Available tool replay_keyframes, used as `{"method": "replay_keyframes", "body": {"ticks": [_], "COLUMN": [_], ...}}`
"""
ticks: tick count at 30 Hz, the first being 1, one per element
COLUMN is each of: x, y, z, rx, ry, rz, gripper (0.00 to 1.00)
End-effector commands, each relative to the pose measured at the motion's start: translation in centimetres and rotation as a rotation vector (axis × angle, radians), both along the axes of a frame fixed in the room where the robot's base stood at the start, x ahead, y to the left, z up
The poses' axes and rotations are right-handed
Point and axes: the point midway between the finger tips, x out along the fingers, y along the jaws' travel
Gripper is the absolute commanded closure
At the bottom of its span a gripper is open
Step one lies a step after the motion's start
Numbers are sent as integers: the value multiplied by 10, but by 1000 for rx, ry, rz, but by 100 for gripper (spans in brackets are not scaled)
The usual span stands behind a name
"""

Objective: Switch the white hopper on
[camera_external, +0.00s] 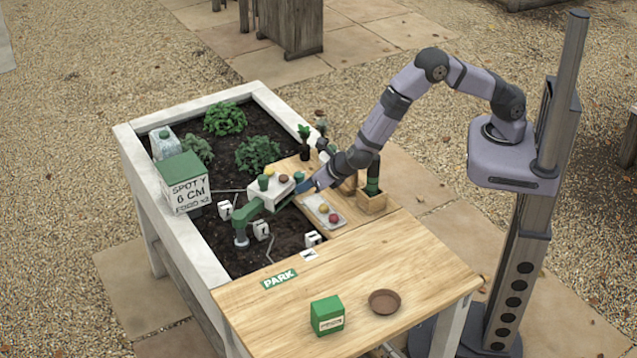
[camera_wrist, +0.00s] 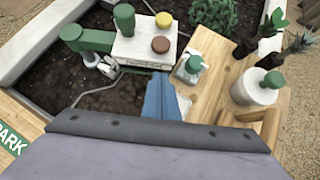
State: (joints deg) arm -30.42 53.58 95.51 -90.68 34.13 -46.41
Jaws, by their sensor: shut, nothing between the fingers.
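A white box (camera_external: 264,197) on a green arm stands over the soil; it also shows in the wrist view (camera_wrist: 143,50). On its top are a green knob (camera_wrist: 124,19), a yellow round piece (camera_wrist: 164,19) and a brown one (camera_wrist: 160,45). A white rounded container with a green cap (camera_wrist: 254,90) and a small white one with a green top (camera_wrist: 188,74) stand on the wooden board. No label shows which is the hopper. My gripper (camera_wrist: 160,97) is shut and empty, its blue fingers (camera_external: 308,186) just beside the white box. Whether they touch it cannot be told.
A white sign box (camera_external: 184,192) and several small white markers (camera_external: 261,230) stand in the bed. A green box (camera_external: 327,316) and brown dish (camera_external: 384,302) stand on the front table.

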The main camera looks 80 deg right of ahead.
Motion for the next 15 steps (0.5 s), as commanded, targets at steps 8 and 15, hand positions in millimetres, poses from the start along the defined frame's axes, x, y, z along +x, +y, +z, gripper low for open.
{"method": "replay_keyframes", "body": {"ticks": [8, 15], "x": [16, 17], "y": [-7, -7], "z": [0, 0], "rx": [-1, -2], "ry": [1, 2], "rz": [0, 1], "gripper": [100, 100]}}
